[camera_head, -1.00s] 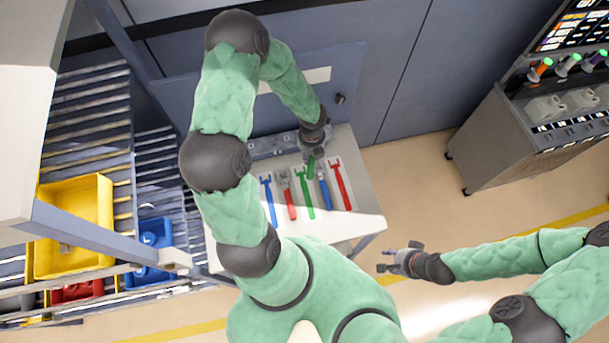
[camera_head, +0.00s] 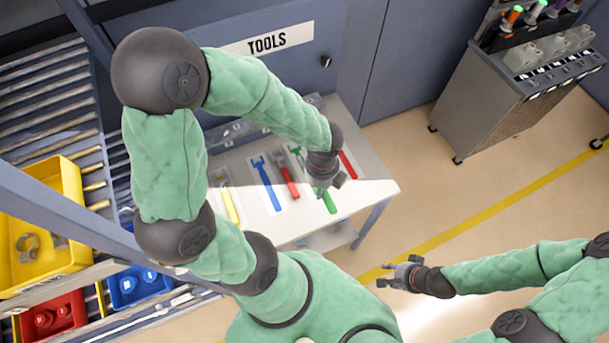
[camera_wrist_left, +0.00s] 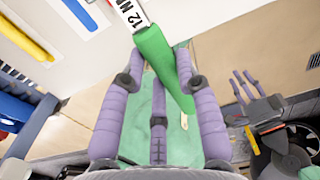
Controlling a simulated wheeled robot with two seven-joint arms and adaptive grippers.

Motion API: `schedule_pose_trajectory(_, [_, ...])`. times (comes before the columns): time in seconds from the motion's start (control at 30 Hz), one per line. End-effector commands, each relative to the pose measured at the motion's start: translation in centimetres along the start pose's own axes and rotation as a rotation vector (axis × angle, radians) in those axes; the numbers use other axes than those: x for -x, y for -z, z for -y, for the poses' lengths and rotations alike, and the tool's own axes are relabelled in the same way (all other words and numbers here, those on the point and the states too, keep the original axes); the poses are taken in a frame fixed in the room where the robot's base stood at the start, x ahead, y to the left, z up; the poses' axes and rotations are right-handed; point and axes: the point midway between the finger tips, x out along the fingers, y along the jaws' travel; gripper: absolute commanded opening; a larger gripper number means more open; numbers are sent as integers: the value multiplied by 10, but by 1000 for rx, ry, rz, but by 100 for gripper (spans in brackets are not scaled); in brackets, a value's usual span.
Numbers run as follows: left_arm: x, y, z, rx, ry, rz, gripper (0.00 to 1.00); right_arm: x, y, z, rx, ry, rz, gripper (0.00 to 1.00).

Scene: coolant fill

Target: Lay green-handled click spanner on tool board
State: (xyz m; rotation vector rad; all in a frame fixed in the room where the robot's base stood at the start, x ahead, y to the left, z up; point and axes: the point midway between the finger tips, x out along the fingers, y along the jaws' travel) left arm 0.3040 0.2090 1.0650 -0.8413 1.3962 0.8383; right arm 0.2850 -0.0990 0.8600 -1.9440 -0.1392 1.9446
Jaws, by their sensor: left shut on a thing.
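My left gripper (camera_head: 325,172) is over the right part of the pale tool board (camera_head: 372,192). In the left wrist view its purple fingers (camera_wrist_left: 158,100) are shut around the green handle of the click spanner (camera_wrist_left: 160,55). A white label reading "12 NM" shows at the handle's upper end. In the head view a green tool (camera_head: 328,202) shows partly behind the gripper; I cannot tell whether it is the held spanner or one on the board. My right gripper (camera_head: 400,274) is open and empty, away from the board.
On the board are a yellow tool (camera_head: 229,203), a blue one (camera_head: 266,185), and red ones (camera_head: 287,178) (camera_head: 348,165). Yellow (camera_head: 62,190), red (camera_head: 55,312) and blue (camera_head: 135,285) bins stand at left. A grey cabinet (camera_head: 490,105) stands at right. Floor between is clear.

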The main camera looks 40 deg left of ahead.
Motion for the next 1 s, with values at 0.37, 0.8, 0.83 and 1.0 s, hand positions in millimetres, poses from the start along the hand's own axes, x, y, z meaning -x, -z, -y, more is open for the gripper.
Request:
schedule_pose_trajectory(0.37, [-24,-46,3,21,-1,-2,0,-6,1,-2,0,0,-1,40])
schedule_pose_trajectory(0.8, [-81,-117,12,15,0,-2,0,-15,1,-5,0,0,-1,40])
schedule_pose_trajectory(0.83, [-84,-120,12,15,0,-2,0,-15,1,-5,0,0,-1,40])
schedule_pose_trajectory(1.0, [-92,-128,14,13,1,-1,0,-16,1,-6,0,0,-1,40])
